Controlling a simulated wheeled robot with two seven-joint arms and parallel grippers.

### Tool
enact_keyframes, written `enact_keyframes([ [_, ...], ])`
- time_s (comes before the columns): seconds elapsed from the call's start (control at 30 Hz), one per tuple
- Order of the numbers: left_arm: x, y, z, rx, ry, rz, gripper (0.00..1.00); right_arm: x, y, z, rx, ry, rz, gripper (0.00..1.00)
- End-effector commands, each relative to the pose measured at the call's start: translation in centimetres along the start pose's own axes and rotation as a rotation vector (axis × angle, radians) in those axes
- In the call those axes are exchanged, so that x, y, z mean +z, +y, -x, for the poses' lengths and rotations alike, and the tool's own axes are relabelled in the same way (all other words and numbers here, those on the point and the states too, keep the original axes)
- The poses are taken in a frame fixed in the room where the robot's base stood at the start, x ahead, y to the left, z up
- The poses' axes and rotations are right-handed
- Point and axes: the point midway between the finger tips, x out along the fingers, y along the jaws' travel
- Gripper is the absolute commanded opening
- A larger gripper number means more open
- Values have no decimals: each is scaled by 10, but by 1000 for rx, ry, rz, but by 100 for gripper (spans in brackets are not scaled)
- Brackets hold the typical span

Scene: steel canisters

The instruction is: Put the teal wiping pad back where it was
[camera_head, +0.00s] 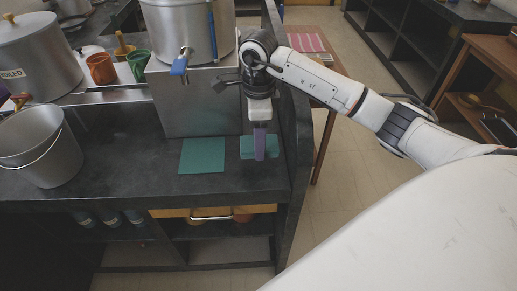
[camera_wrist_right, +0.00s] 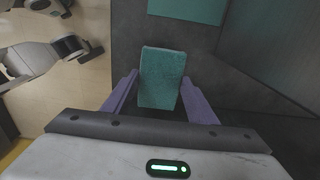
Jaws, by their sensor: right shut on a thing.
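The teal wiping pad (camera_head: 246,148) is at the right end of the dark counter in the head view. It also shows between the fingers in the right wrist view (camera_wrist_right: 161,78). My right gripper (camera_head: 260,150) points down and is shut on the pad; it shows in the right wrist view too (camera_wrist_right: 160,98). I cannot tell whether the pad touches the counter. A flat teal square (camera_head: 202,156) lies on the counter to the left of the pad, apart from it. It also shows at the top of the right wrist view (camera_wrist_right: 188,8).
A steel canister with a blue-handled tap (camera_head: 180,66) stands on a metal box (camera_head: 195,105) behind the teal square. A steel bucket (camera_head: 40,150) stands at the left. A dark upright panel (camera_head: 296,125) bounds the counter's right end.

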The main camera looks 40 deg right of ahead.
Motion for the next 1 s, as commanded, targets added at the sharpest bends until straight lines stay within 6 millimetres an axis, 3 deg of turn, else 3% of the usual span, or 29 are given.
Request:
enact_keyframes([
  [0.33,-4,0,3,0,2,0,31,0,1,-38,1,-1,2,31],
  [0.73,-1,0,0,0,3,-1,31,0,0,-46,-2,-1,4,31],
  [0.77,-2,0,0,0,3,-1,31,0,0,-44,-2,-1,3,57],
  [0.83,-3,0,1,0,3,-1,31,0,0,-44,-2,-1,3,69],
  [1.0,-3,0,0,0,4,-1,31,0,0,-44,-1,-1,4,71],
])
